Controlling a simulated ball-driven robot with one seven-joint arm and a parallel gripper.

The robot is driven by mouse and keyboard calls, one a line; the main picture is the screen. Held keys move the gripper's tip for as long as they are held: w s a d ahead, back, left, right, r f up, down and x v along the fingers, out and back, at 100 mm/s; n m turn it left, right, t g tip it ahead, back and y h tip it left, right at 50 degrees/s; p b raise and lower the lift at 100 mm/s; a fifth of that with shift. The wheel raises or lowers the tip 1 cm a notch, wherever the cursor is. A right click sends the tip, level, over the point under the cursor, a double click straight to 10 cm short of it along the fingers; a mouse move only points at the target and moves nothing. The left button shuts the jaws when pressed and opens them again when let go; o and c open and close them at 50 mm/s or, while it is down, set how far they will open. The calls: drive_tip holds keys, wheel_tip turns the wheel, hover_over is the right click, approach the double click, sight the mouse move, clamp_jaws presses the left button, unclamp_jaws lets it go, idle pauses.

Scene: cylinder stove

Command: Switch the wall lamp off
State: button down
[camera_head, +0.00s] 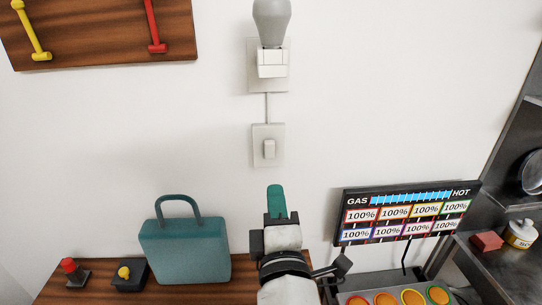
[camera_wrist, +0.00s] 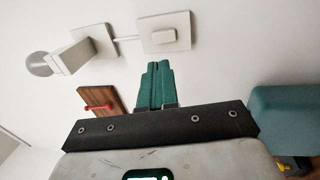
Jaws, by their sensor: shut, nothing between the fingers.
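The wall lamp (camera_head: 271,22) is a grey bulb in a white socket on the white wall, and the bulb looks unlit. It also shows in the wrist view (camera_wrist: 40,64). A cable runs down from it to a white wall switch (camera_head: 269,149), a rocker on a square plate. The switch also shows in the wrist view (camera_wrist: 163,35), just beyond my fingertips. My gripper (camera_head: 276,188) has teal fingers, shut and empty. In the head view the fingers point up and sit below the switch, apart from its plate in the picture. The exact gap to the wall cannot be told.
A teal box with a handle (camera_head: 186,250) stands on the wooden counter at left, beside a black box with a yellow knob (camera_head: 128,274) and a red knob (camera_head: 73,270). A gas display panel (camera_head: 405,213) stands at right. The wall around the switch is clear.

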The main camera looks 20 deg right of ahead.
sight(270, 149)
drive_tip(key=p+x, duration=0.2)
drive_tip(key=x, duration=0.8)
drive_tip(key=shift+w+d, duration=0.1)
drive_tip(key=shift+w, duration=0.1)
drive_tip(key=shift+r, duration=0.1)
